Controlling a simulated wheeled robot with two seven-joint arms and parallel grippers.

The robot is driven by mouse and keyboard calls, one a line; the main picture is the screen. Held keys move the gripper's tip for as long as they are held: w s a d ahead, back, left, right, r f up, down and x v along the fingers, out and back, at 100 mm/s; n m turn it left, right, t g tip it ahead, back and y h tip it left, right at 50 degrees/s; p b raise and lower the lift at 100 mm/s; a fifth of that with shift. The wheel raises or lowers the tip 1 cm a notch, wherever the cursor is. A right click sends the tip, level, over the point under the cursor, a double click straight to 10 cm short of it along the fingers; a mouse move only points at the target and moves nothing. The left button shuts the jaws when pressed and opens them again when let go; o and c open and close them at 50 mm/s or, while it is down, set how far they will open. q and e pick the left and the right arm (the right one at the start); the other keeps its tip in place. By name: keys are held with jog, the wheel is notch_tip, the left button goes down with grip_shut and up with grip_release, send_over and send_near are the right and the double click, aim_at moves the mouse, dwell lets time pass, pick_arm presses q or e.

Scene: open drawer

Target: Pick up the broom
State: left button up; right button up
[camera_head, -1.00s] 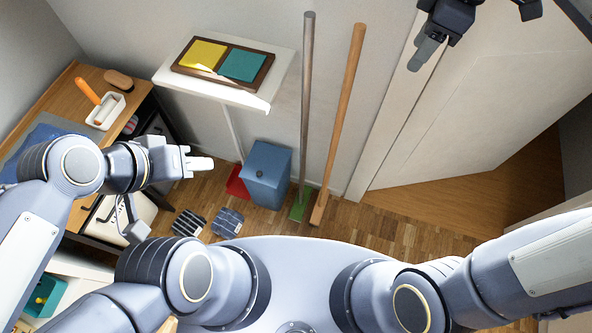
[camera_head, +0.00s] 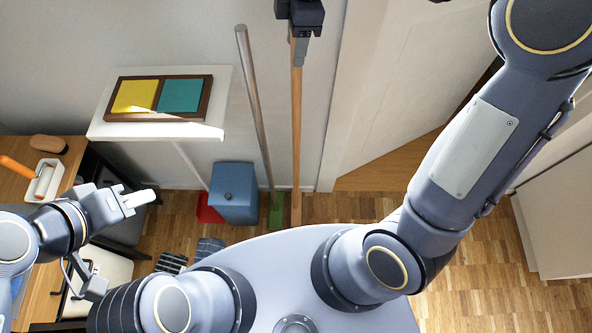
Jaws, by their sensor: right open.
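Two long-handled tools lean against the wall. One has a wooden handle (camera_head: 296,130) that runs down to the floor, where its lower end is partly cut off by my body. The other has a grey handle (camera_head: 256,105) with a green foot (camera_head: 276,212). Which one is the broom is not clear from their ends. My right gripper (camera_head: 299,50) is open at the upper part of the wooden handle, its finger overlapping it; whether it touches cannot be told. My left gripper (camera_head: 135,198) is at the left, away from both handles, with nothing visible in it; its finger gap is unclear.
A white wall shelf (camera_head: 102,131) holds a framed yellow and teal board (camera_head: 160,97). Below stand a blue bin (camera_head: 234,195) and a red dustpan-like item (camera_head: 207,210). A wooden desk (camera_head: 14,185) is at left. A white door (camera_head: 400,80) is right of the handles.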

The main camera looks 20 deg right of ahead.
grip_shut()
dwell(0.3)
jog(key=shift+r, duration=0.25)
